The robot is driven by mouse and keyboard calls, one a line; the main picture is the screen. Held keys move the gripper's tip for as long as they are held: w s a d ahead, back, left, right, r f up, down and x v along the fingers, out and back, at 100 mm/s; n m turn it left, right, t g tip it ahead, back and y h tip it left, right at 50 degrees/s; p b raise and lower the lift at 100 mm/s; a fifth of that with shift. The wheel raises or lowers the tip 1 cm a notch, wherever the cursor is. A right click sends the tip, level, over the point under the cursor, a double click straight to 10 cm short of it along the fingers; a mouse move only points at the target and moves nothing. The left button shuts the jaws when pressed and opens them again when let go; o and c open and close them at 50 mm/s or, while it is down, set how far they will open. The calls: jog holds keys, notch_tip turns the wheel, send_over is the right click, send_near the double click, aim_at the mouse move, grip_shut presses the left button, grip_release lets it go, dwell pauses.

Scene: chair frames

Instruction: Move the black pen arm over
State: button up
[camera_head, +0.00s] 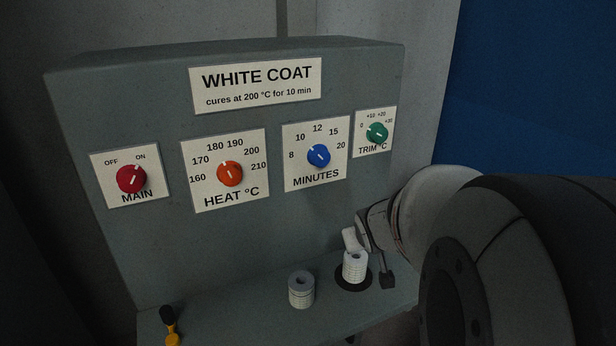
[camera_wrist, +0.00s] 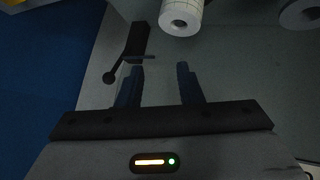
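A small black part with a thin rod ending in a round knob, which looks like the black pen arm (camera_wrist: 136,40), is at the upper left in the wrist view. In the head view a small black piece (camera_head: 387,279) at the right end of the shelf seems to be the same part. My gripper (camera_wrist: 160,72) is open, its two dark blue fingers apart with nothing between them. The left finger is close to the black part; I cannot tell whether they touch. In the head view my arm hides most of the gripper.
A white paper roll (camera_head: 355,267) stands on a dark disc beside the black piece; another roll (camera_head: 301,290) stands to its left. A yellow, black-topped item (camera_head: 170,325) is at the shelf's left. A grey panel (camera_head: 240,245) with several knobs rises behind.

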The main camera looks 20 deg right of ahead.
jog(key=d+n+t+y+p, duration=0.2)
jog(key=d+t+y+p, duration=0.25)
jog(key=d+t, duration=0.65)
jog(key=w+d+f+g, duration=0.1)
jog(key=w+d+g, duration=0.1)
jog(key=w, duration=0.5)
jog(key=shift+w+f+g+y+b, duration=0.25)
jog(key=shift+g+y+b, duration=0.15)
jog(key=shift+y, duration=0.05)
jog(key=shift+d, duration=0.1)
jog(key=shift+c, duration=0.5)
jog(key=c, duration=0.4)
jog(key=shift+s+d+f+b, duration=0.1)
jog(key=shift+s+f+b, duration=0.25)
jog(key=shift+s, duration=0.25)
jog(key=shift+s+f+b, duration=0.25)
jog(key=shift+s+f, duration=0.1)
jog(key=shift+s, duration=0.25)
jog(key=shift+s+d+f+b, duration=0.1)
jog(key=shift+s+f+b, duration=0.7)
jog(key=shift+s+f, duration=0.2)
